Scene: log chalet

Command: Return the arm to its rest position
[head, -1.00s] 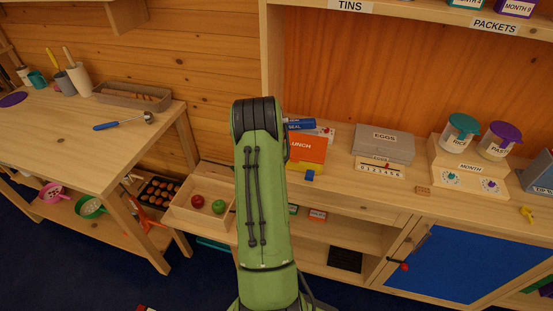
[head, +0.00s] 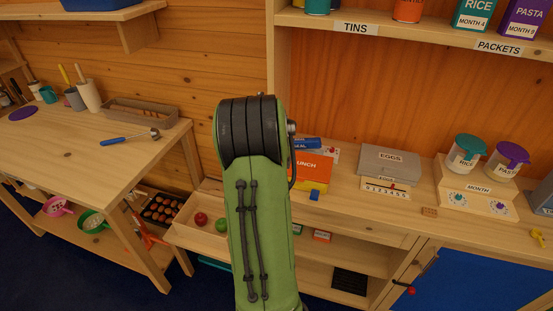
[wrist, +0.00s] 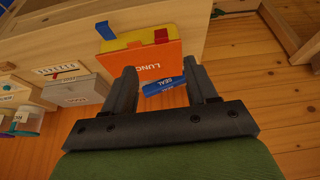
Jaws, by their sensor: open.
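My green arm rises through the middle of the head view and hides part of the counter; the gripper itself is out of sight there. In the wrist view my gripper (wrist: 163,88) is open, its two dark fingers apart with nothing held between them. The LUNCH box also shows in the head view (head: 312,168), just right of my arm. I cannot tell the exact gap between fingers and roll.
A grey EGGS box (head: 388,163) and a wooden MONTH stand (head: 478,190) are on the counter (head: 385,212). An open drawer (head: 190,238) with a red and a green apple juts out left of my arm. A shelf (head: 400,32) with tins hangs above; a table (head: 75,145) stands left.

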